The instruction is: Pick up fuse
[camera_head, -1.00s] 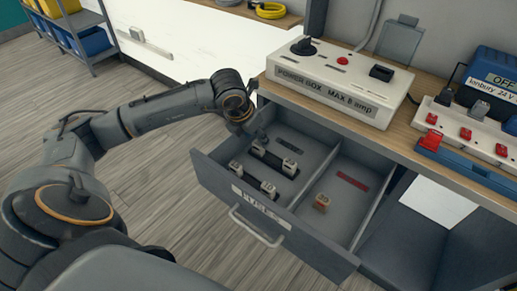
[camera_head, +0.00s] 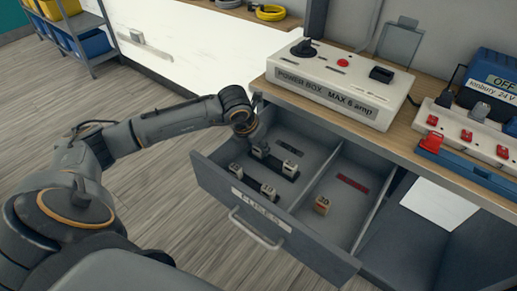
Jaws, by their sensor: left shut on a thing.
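The open grey drawer (camera_head: 317,245) holds several small fuses. My right gripper is not in view.
A white power box (camera_head: 330,95), labelled MAX 6 amp, stands on the wooden worktop above the drawer. A blue device and red switches (camera_head: 466,133) are at the right. Drawer walls and dividers stand close around the fuses.

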